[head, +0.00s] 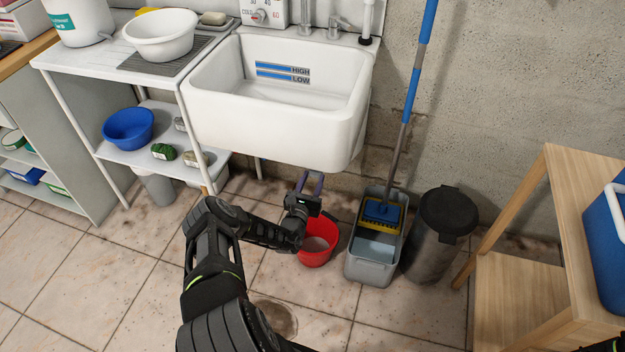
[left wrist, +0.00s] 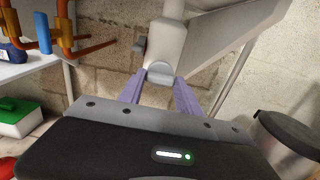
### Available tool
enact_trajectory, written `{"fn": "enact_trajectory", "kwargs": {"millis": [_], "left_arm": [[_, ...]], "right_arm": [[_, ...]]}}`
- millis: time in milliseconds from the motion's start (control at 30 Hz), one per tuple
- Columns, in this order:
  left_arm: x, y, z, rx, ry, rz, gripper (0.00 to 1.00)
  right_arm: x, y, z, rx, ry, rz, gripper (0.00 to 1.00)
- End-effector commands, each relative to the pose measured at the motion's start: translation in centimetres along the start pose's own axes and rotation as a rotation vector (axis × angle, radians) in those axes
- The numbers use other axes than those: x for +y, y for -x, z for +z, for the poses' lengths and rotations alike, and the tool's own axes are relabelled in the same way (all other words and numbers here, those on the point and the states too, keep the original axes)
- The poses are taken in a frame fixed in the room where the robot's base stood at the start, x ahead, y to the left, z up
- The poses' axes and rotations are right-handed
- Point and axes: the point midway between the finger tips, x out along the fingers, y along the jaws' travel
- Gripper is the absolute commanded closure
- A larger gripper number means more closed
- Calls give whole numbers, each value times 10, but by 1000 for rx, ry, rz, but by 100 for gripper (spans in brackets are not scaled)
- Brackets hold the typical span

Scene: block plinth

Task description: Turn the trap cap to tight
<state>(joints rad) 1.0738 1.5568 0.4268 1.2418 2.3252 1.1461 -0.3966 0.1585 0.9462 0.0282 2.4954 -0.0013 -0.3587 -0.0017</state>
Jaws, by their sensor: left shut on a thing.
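The trap cap (left wrist: 160,74) is a small grey piece with a rounded top. It sits at the lower end of the white trap body (left wrist: 167,45) under the sink. My left gripper (left wrist: 158,88) has its two purple fingers on either side of the cap and is shut on it. In the head view my left gripper (head: 311,183) reaches up under the sink's front edge, and the trap and cap are hidden there. I cannot read any tightness mark on the cap.
The white sink (head: 270,125) hangs just above my left gripper. A red bucket (head: 317,250) stands below it. A grey mop bucket (head: 368,270) and a dark bin (head: 440,230) stand to the right.

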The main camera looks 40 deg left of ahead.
Motion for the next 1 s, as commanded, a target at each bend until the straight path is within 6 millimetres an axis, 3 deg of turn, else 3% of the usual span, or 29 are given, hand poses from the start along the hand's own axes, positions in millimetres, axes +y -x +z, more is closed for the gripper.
{"fn": "enact_trajectory", "kwargs": {"millis": [400, 433, 700, 1000], "left_arm": [[0, 0, -1, 2, -13, 0, 100], [0, 0, -1, 2, -13, 0, 59], [0, 0, 0, 1, -12, 0, 38], [0, 2, 0, 1, -10, 0, 38]], "right_arm": [[0, 0, 0, 0, 0, 0, 64], [0, 0, 0, 0, 0, 0, 64], [0, 0, 0, 0, 0, 0, 64], [0, 1, 0, 0, 0, 0, 64]]}}
